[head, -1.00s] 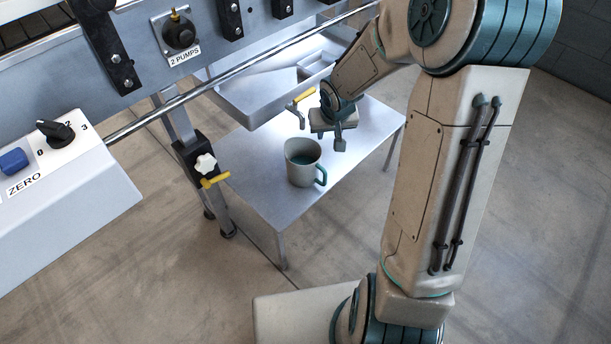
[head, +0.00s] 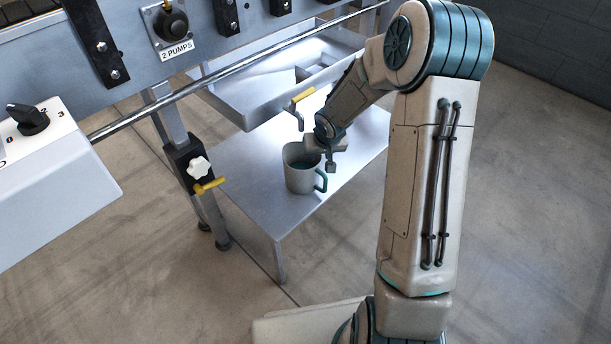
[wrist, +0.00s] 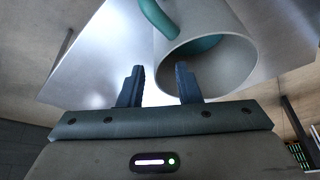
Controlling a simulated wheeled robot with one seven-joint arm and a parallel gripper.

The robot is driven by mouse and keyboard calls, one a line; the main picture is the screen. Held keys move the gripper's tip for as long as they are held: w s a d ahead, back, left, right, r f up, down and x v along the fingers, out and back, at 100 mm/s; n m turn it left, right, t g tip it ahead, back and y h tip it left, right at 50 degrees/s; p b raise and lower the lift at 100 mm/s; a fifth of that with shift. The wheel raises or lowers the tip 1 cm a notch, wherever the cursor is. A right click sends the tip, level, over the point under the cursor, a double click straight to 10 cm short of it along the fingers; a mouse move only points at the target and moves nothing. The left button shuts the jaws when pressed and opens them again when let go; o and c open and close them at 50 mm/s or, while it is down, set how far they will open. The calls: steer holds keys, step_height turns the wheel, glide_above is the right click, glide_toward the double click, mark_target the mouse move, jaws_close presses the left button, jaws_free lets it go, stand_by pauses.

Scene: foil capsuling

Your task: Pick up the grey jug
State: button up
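The grey jug (head: 300,176) stands upright on a low metal table (head: 262,226), its teal handle on the right side in the head view. In the wrist view the jug (wrist: 246,62) shows its open rim and teal inside, with the handle (wrist: 158,18) at the top. My gripper (head: 322,160) is at the far right of the jug's rim in the head view. In the wrist view my gripper (wrist: 160,84) is open, its two dark fingers apart with nothing between them. The right finger overlaps the jug's rim in that view; I cannot tell if they touch.
A metal sink tray (head: 255,112) with a yellow-handled tap (head: 303,96) hangs above the table's far side. A machine leg with a yellow lever (head: 209,186) stands left of the table. The table's near part is clear.

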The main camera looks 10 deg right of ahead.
mark_target(320, 156)
steer(key=b+x, duration=0.2)
steer(key=x, duration=0.2)
steer(key=shift+d+f, duration=0.1)
steer(key=shift+f, duration=0.2)
steer(key=shift+r, duration=0.1)
jaws_close()
steer(key=shift+r, duration=0.2)
